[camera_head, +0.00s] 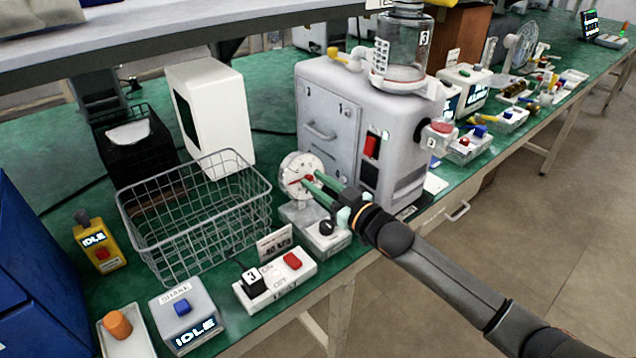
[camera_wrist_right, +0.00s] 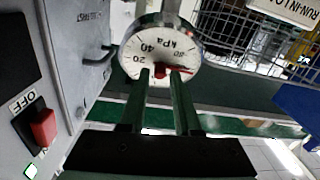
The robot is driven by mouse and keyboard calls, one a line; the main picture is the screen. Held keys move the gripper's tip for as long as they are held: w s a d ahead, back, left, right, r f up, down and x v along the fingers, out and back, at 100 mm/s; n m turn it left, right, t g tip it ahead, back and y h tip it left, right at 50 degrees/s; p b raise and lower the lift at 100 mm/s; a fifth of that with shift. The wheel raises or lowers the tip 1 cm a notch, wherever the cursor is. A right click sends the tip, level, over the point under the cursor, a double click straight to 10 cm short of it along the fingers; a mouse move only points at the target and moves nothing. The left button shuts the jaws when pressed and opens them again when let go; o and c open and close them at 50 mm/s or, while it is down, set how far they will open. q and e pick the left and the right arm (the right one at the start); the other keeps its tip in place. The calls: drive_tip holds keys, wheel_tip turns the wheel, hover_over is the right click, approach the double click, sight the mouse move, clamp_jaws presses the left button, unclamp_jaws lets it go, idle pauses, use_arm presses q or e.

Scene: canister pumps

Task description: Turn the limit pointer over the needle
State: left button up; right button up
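The round white gauge (camera_head: 299,165) stands in front of the grey machine; its dial, marked kPa, also shows in the right wrist view (camera_wrist_right: 158,48). A red limit pointer (camera_wrist_right: 188,69) reaches from a red knob (camera_wrist_right: 160,71) at the dial's middle toward the rim, to the right in the wrist view. I cannot make out a separate needle. My right gripper (camera_wrist_right: 161,76) is at the dial face, its green fingers either side of the knob with visible gaps; it also shows in the head view (camera_head: 313,182). My left gripper is out of view.
The grey machine (camera_head: 325,85) with a red switch (camera_head: 371,146) stands right of the gauge. A wire basket (camera_head: 200,225) is at the left. A white box with a red button (camera_head: 292,261) and a knobbed box (camera_head: 325,240) sit below the gauge.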

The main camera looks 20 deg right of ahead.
clamp_jaws()
drive_tip(key=shift+r+n+p, duration=0.1)
drive_tip(key=shift+n+p, duration=0.35)
drive_tip(key=shift+n, duration=0.15)
drive_tip(key=shift+o, duration=1.7)
unclamp_jaws()
drive_tip(key=v, duration=1.2)
drive_tip(key=shift+s+d, duration=0.15)
drive_tip(key=shift+d, duration=0.1)
